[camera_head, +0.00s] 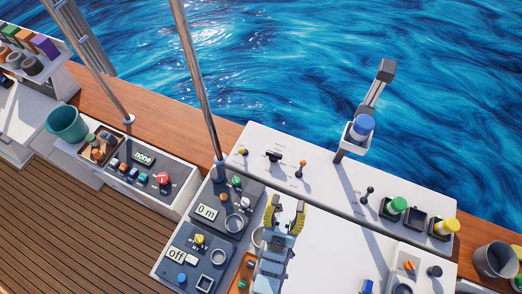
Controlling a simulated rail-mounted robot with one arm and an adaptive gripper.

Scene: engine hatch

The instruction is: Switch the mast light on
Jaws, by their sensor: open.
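No control in view carries a label I can read as the mast light, so I cannot tell which is its switch. A dark panel (215,273) at the lower middle has a display reading "off" (176,253), a yellow knob (199,239) and a blue button (182,277). Behind it a second dark panel (235,195) has a display reading "0 m" (207,212) and a green knob (236,181). My gripper (284,208), with yellow-edged fingers, is open and empty, to the right of these panels. Part of the worktop under it is hidden.
A white rear console (330,180) holds small levers (302,168) and green (397,206) and yellow (446,227) cylinders. A metal pole (200,90) rises behind the panels. Left are a panel reading "none" (143,159) and a teal bucket (67,123). The white worktop (335,250) has bare room.

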